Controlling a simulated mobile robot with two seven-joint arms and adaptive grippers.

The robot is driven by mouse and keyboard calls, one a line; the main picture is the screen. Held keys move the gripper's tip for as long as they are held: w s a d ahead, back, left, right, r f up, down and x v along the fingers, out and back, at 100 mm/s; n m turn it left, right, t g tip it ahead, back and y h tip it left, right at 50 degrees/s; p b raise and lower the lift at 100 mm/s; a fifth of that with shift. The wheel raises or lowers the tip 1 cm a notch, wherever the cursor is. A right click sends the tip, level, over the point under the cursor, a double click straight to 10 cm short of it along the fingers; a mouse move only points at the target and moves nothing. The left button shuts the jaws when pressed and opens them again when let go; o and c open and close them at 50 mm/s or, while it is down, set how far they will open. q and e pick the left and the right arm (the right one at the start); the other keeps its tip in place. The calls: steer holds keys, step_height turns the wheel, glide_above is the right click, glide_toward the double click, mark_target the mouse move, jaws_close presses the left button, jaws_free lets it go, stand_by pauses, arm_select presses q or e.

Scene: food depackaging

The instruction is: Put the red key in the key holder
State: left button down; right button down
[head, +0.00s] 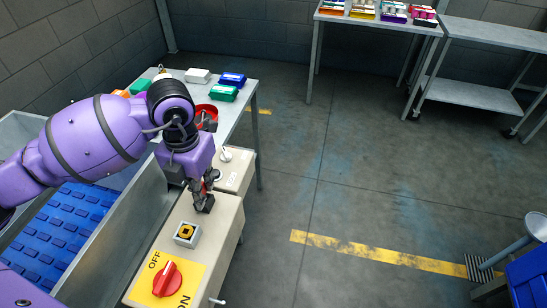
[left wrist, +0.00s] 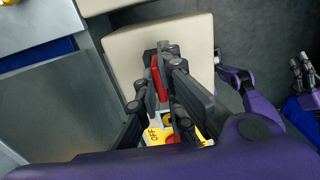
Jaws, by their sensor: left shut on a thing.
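My left gripper (head: 203,205) points down over the beige control box (head: 222,217), just behind a small square fitting with a yellow centre and dark slot (head: 186,233), which looks like the key holder. In the left wrist view my left gripper (left wrist: 166,85) is shut on the red key (left wrist: 156,78), whose red edge shows between the dark fingers. The key is mostly hidden by the fingers, and I cannot make it out clearly in the head view. The gripper and the fitting look apart. Grey finger-like parts at the right edge of the left wrist view may be my right gripper (left wrist: 302,72); its state is unclear.
A red rotary switch (head: 167,279) on a yellow OFF/ON plate sits at the box's near end. A grey bin with a blue ribbed bottom (head: 70,225) is at left.

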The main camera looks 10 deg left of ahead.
arm_select(q)
steer(key=shift+f, duration=0.15)
steer(key=c, duration=1.9)
jaws_free()
step_height(320, 180, up, 12)
steer(key=shift+r, duration=0.25)
steer(key=shift+d, duration=0.1)
